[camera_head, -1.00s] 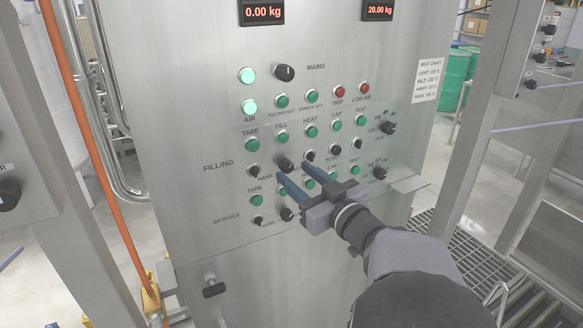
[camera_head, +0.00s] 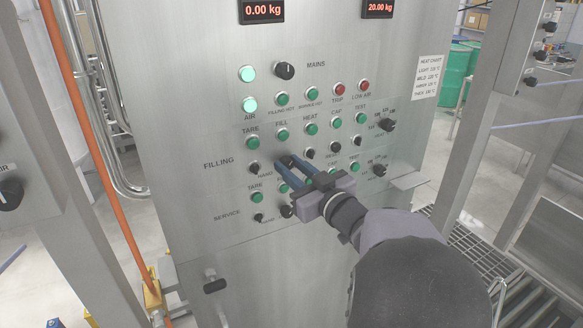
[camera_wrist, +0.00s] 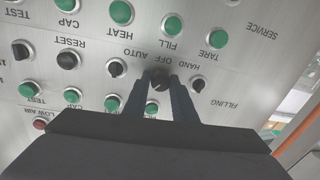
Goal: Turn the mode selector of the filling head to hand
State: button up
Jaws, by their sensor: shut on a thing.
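The mode selector, a black knob (camera_wrist: 160,82), sits in the filling row of the steel panel, by the labels HAND, OFF and AUTO. In the wrist view the lettering appears upside down. My gripper (camera_wrist: 164,84) is shut on this knob, with one dark finger on each side. In the head view my gripper (camera_head: 288,161) reaches the panel from the lower right, and its fingers mostly cover the selector. The direction in which the knob's pointer stands is too small and too covered to tell.
Another black knob (camera_wrist: 198,84) and the black knob (camera_wrist: 117,68) flank the selector closely. Green buttons (camera_head: 282,135) run above it, and the service row (camera_head: 227,215) lies below. A small ledge (camera_head: 409,181) juts out at the panel's right.

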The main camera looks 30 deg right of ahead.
jog(key=shift+n+b, duration=0.3)
jog(key=shift+n, duration=0.1)
jog(key=n+b, duration=0.3)
jog(key=n, duration=0.1)
jog(key=shift+f, duration=0.1)
jog(key=n+b, duration=0.3)
jog(key=n, duration=0.1)
jog(key=shift+a+n+g+h, duration=0.1)
jog(key=shift+n+g+h, duration=0.2)
jog(key=shift+g, duration=0.1)
jog(key=n+b, duration=0.4)
jog(key=n, duration=0.1)
jog(key=shift+h, duration=0.4)
jog(key=n+b, duration=0.3)
jog(key=n, duration=0.1)
jog(key=shift+n, duration=0.3)
jog(key=o, duration=1)
jog(key=shift+r, duration=0.2)
